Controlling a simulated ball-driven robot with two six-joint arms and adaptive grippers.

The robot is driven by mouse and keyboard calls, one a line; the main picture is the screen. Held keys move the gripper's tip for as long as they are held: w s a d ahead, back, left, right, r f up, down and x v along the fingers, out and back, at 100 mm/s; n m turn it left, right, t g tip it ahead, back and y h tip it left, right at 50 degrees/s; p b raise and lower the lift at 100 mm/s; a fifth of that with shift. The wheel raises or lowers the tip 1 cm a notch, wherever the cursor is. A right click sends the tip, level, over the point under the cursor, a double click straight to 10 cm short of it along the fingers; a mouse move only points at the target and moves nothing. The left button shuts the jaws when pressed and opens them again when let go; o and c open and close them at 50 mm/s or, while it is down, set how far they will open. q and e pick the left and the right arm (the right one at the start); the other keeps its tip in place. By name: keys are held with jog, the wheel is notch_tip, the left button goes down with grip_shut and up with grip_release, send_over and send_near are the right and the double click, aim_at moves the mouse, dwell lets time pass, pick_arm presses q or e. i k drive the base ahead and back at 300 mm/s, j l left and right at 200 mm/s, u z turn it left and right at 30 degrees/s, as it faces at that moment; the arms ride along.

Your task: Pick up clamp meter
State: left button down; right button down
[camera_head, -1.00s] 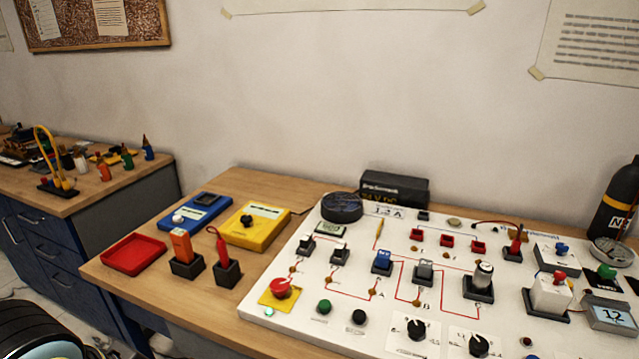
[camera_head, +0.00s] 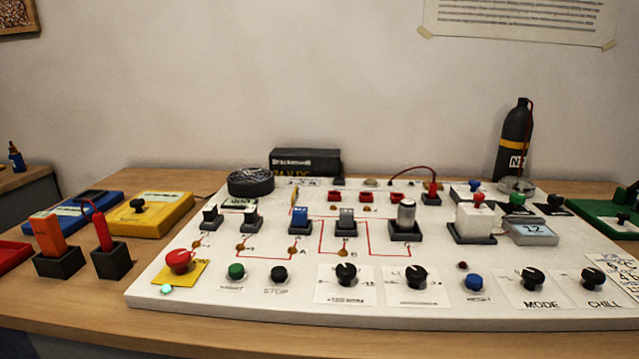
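No thing is labelled as a clamp meter. An orange block-like device (camera_head: 47,236) stands upright in a black holder (camera_head: 58,264) at the left of the wooden table; it may be the clamp meter, but I cannot tell for sure. A red probe-like tool (camera_head: 103,231) with a thin red loop stands in a second black holder (camera_head: 112,262) just right of it. A blue meter-like box (camera_head: 70,213) and a yellow box with a black knob (camera_head: 155,214) lie behind them. Neither of my grippers is in view.
A white panel (camera_head: 400,305) with knobs, buttons and red lines fills most of the table (camera_head: 75,320). A red tray (camera_head: 12,256) is cut off at the left edge. A black bottle (camera_head: 514,140) stands at the back right. The table's front left is bare.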

aim_at(45, 226)
jog(key=u, duration=1.4)
jog(key=i+z, duration=0.4)
jog(key=i+j+z, duration=0.3)
jog(key=i+z, duration=0.15)
jog(key=i, duration=0.05)
